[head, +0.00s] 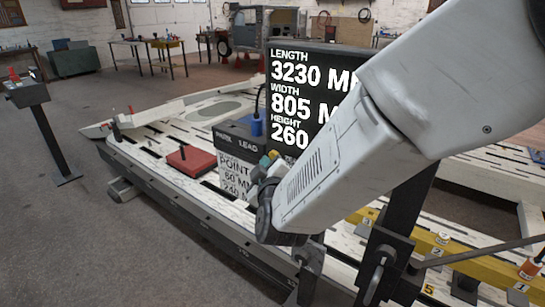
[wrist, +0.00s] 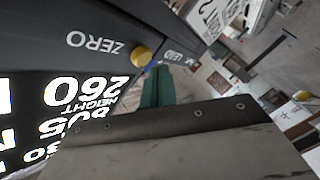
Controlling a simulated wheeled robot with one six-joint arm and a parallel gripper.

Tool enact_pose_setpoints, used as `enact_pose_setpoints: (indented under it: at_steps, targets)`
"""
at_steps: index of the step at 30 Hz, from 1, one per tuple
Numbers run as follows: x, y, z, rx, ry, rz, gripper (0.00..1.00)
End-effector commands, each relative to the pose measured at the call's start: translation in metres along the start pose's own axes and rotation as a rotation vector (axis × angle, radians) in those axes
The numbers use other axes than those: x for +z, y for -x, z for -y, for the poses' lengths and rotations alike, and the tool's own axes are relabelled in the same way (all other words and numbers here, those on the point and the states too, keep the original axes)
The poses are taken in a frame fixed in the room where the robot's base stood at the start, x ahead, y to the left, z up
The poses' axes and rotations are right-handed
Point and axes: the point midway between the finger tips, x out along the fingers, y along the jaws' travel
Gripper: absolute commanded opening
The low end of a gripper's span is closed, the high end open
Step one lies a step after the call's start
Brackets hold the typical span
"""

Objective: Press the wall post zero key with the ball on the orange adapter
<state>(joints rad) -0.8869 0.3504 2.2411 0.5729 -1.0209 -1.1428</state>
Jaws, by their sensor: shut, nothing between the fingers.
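The zero key is a yellow round button (wrist: 140,55) beside the word ZERO on the dark housing of the wall post display (wrist: 40,45). The display also shows in the head view (head: 315,52) with lit length, width and height figures. My gripper (wrist: 159,72), with green fingers, is shut and empty, its tips close to the yellow button in the wrist view; I cannot tell whether they touch. In the head view it is small and partly hidden by my arm. An orange-topped piece (head: 530,268) stands at the far right by the yellow rail; I cannot tell whether it carries a ball.
A red block (head: 191,159) lies on the white slatted bench (head: 150,140). A numbered yellow rail (head: 480,265) runs at right.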

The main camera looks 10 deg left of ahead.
Motion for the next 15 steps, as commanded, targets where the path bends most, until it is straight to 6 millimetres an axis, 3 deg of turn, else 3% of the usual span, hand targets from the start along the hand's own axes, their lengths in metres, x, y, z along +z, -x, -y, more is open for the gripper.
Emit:
enact_pose_setpoints:
  at_steps: [15]
  targets:
    - [0.0045,-0.0057,-0.0048,0.000,0.000,0.000,0.00]
